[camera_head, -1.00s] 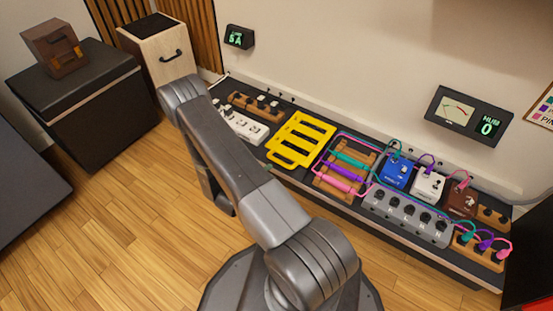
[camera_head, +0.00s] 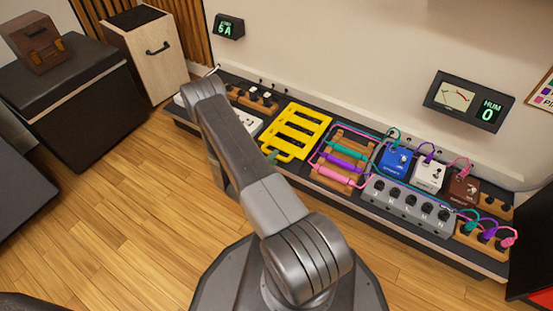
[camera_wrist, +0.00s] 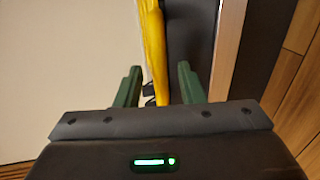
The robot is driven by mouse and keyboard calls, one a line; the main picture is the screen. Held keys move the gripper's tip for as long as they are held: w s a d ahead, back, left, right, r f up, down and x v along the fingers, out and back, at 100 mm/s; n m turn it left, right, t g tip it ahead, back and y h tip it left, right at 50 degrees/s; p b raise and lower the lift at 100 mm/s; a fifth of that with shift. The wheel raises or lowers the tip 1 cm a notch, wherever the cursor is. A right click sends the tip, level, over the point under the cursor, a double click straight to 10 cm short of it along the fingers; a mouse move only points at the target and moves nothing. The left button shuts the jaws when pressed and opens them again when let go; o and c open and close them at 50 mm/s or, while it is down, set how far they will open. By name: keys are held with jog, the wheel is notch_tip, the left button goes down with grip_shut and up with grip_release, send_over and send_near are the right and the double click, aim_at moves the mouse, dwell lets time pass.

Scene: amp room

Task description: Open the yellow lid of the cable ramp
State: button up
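The yellow lid (camera_head: 302,118) of the cable ramp lies across the long black board in the head view, with several dark slots and a handle bar at its front left. One green fingertip of my gripper (camera_head: 271,156) shows beside that front edge; my arm hides the rest. In the wrist view, my gripper (camera_wrist: 158,84) is open, its two green fingers apart. A yellow strip (camera_wrist: 154,50) of the lid runs down between them, with a visible gap to each finger. I cannot tell whether anything touches it.
Right of the lid is a wooden rack (camera_head: 343,158) with coloured cables, then a grey knob unit (camera_head: 408,206) and a blue pedal (camera_head: 394,162). A white pedal (camera_head: 246,121) is to the left, partly behind my arm. Wooden floor in front is clear.

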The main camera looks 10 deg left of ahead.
jog(key=shift+b+x, duration=0.3)
jog(key=shift+x, duration=1.15)
jog(key=shift+c, duration=0.4)
grip_shut()
jog(key=shift+r, duration=0.15)
